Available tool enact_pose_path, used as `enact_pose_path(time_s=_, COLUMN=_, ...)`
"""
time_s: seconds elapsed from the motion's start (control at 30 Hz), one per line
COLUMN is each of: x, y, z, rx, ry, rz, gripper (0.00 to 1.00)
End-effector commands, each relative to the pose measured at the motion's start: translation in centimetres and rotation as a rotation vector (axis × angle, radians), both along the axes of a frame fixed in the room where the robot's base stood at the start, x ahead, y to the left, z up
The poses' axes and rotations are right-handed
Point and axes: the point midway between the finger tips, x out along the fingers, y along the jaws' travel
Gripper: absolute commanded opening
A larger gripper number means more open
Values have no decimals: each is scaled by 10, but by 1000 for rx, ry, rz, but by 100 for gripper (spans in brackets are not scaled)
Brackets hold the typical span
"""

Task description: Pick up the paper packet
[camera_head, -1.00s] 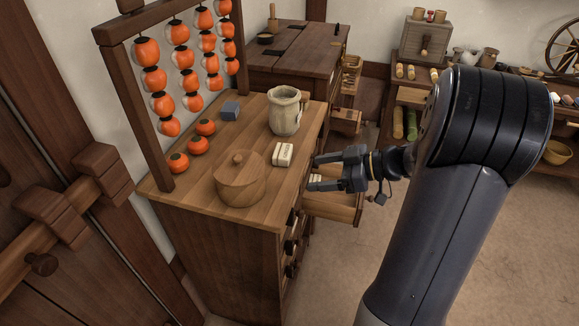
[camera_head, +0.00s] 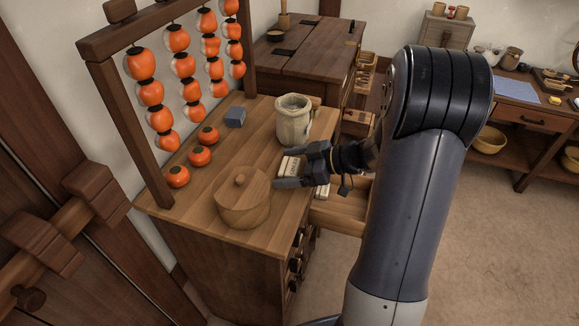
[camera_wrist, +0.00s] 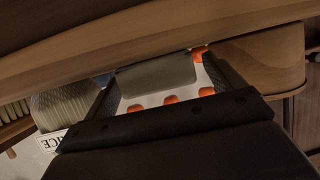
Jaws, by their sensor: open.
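The paper packet (camera_head: 288,166) is a small pale block with dark print, lying on the wooden chest top (camera_head: 262,130) near its right edge. My gripper (camera_head: 293,169) reaches in from the right, open and low over the top, with its fingers on either side of the packet. In the wrist view a shadowed grey-beige block, which looks like the packet (camera_wrist: 157,75), sits between the fingers of my gripper (camera_wrist: 163,86). Whether the fingers touch it I cannot tell. The fingers and wrist partly hide its right end in the head view.
A round lidded wooden box (camera_head: 243,203) stands close on the near left, and a pale jug (camera_head: 293,120) just behind. A blue-grey block (camera_head: 235,117), loose orange fruit (camera_head: 199,156) and a frame of hanging fruit stand further left. An open drawer (camera_head: 340,214) juts out below.

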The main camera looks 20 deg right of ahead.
Motion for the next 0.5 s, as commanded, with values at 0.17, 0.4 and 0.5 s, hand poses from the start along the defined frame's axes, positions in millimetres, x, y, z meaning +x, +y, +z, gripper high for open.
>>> enact_pose_path(time_s=0.17, x=0, y=1, z=-1, rx=0, ry=0, rz=0, gripper=89)
enact_pose_path(time_s=0.4, x=0, y=0, z=0, rx=0, ry=0, rz=0, gripper=73)
enact_pose_path(time_s=0.5, x=0, y=0, z=0, rx=0, ry=0, rz=0, gripper=65)
